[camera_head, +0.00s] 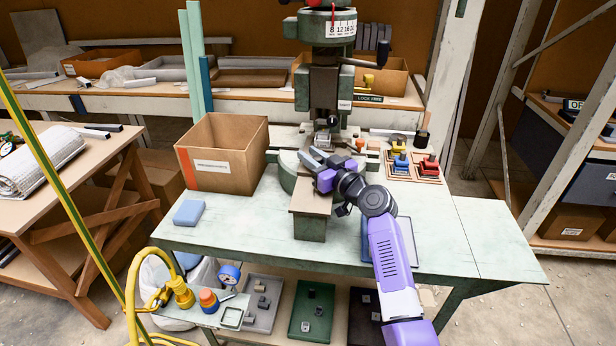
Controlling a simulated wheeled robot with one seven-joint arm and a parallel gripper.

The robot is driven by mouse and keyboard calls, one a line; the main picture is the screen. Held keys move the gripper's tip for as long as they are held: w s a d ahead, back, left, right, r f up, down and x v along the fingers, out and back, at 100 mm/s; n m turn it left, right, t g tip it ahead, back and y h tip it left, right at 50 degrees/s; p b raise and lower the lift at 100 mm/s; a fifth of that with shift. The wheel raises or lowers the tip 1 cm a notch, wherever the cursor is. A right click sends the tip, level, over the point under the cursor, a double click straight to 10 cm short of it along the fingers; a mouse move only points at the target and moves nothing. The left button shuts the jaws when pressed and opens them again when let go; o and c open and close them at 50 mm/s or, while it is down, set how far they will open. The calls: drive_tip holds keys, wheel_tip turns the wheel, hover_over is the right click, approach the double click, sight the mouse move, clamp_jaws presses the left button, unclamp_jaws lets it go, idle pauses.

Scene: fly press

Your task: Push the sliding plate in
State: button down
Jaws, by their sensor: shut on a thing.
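The green fly press (324,75) stands at the back middle of the pale green table. The sliding plate (310,203), flat and brownish, sticks out from the press base toward the front, above a green block-like support. My gripper (312,157) is over the back part of the plate, just below the press ram, with its fingers pointing to the back left. It is shut on what seems to be part of the sliding plate. The exact contact is small and partly hidden by the gripper and my purple arm.
An open cardboard box (225,155) stands left of the press, with a blue block (189,212) in front of it. A wooden tray (414,166) with blue, yellow and red pieces lies at the right.

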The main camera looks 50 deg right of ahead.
drive_tip(key=shift+w+d, duration=0.2)
drive_tip(key=shift+d, duration=0.4)
drive_tip(key=c, duration=1.2)
unclamp_jaws()
drive_tip(key=shift+w, duration=0.1)
drive_tip(key=shift+s+f, duration=0.1)
drive_tip(key=shift+s, duration=0.3)
drive_tip(key=b+v, duration=0.1)
drive_tip(key=v, duration=0.6)
